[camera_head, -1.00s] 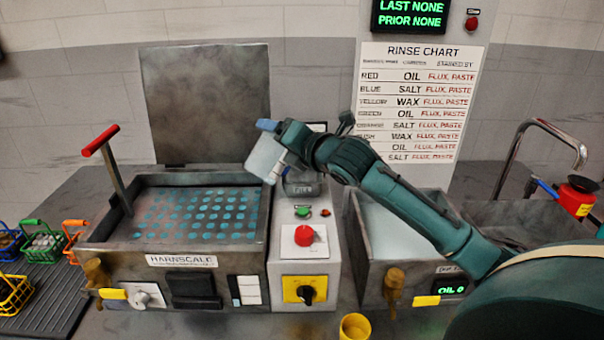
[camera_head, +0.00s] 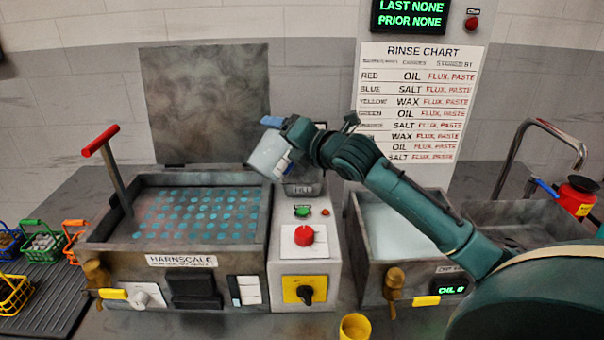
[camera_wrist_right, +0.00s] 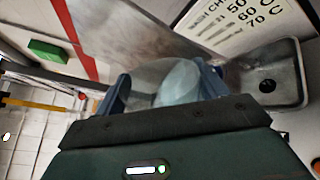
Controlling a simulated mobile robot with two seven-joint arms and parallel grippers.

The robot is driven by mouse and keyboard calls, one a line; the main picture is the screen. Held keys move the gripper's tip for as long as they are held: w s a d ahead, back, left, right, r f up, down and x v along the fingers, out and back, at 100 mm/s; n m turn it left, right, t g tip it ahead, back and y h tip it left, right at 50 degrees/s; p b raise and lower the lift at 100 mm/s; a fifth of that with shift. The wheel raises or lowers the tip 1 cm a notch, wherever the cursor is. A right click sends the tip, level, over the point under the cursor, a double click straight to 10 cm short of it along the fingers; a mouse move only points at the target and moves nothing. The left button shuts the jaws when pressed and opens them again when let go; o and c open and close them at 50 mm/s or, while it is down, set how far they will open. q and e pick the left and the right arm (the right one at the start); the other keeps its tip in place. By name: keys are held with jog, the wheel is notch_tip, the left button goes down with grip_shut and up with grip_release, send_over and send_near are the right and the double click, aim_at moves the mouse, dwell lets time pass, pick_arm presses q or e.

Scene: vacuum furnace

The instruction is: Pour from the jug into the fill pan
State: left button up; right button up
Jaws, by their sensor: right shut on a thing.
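In the right wrist view the jug (camera_wrist_right: 180,84) sits between the two fingers of my right gripper (camera_wrist_right: 166,88). The small grey fill pan (camera_head: 300,189), with a label on its front, is just below and right of the jug, partly hidden by the gripper. The wrist view shows a metal pan with a dark hole (camera_wrist_right: 290,92) beside the jug. I cannot tell any liquid flowing. My left gripper is out of view.
A rinse tank (camera_head: 392,235) is under my right arm. A yellow cup (camera_head: 355,327) stands in front. Small coloured baskets (camera_head: 42,243) sit far left.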

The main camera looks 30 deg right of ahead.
jog(key=shift+d, duration=0.1)
jog(key=shift+w+d+m, duration=0.25)
jog(key=shift+d+m, duration=0.1)
jog(key=shift+d, duration=0.6)
jog(key=shift+w+d+m, duration=0.25)
jog(key=shift+d+m, duration=0.1)
jog(key=shift+d, duration=0.8)
jog(key=shift+a+y, duration=0.2)
jog(key=shift+y, duration=0.1)
jog(key=shift+w+d+f+m, duration=0.1)
jog(key=shift+d+m, duration=0.05)
jog(key=shift+m, duration=0.15)
jog(key=shift+s+a+f+m, duration=0.1)
jog(key=shift+a+m, duration=0.1)
jog(key=shift+a, duration=0.2)
jog(key=shift+s+a+f+m, duration=0.1)
jog(key=shift+a+m, duration=0.1)
jog(key=shift+a, duration=0.15)
jog(key=shift+c, duration=0.2)
